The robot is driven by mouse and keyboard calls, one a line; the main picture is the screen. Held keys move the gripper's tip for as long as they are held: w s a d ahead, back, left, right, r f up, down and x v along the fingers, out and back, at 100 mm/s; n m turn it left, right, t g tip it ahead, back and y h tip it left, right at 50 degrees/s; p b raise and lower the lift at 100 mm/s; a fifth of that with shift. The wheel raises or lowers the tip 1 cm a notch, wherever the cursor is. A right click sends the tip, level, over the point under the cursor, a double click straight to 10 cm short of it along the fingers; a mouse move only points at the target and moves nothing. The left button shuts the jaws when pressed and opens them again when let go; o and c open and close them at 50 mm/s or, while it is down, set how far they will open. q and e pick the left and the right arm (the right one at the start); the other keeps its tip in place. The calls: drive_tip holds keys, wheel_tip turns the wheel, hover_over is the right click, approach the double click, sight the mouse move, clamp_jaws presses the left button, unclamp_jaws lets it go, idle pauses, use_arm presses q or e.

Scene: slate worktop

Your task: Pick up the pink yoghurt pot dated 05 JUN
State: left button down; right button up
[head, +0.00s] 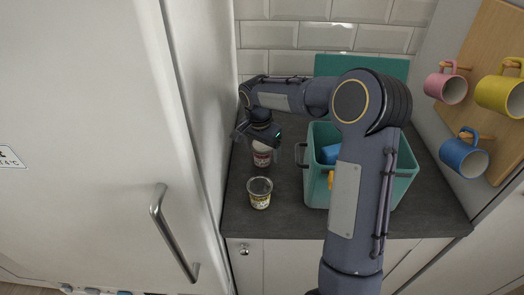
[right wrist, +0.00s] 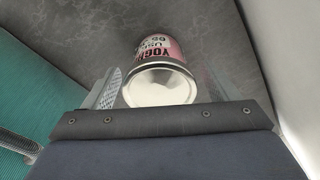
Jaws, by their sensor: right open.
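A pink yoghurt pot (head: 262,155) with a pale lid stands on the slate worktop, close to the tall white door. My right gripper (head: 258,134) is just behind and above it, partly covering its top. In the right wrist view the pot (right wrist: 160,75) shows its silvery lid and a pink label, upside down, with "YOGH", "US" and "05" readable; the month is not clear. My right gripper (right wrist: 162,92) is open, its fingers on either side of the pot. I cannot tell whether they touch it. My left gripper is out of view.
A second pot (head: 260,193) with a yellowish label stands nearer the front edge. A teal crate (head: 318,190) with blue and yellow things in it stands right of the pots. Pink (head: 446,87), yellow (head: 500,95) and blue (head: 463,157) mugs hang on a wooden board at right.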

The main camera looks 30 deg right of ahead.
drive_tip(key=shift+f, duration=0.45)
drive_tip(key=c, duration=1.2)
drive_tip(key=shift+r, duration=0.1)
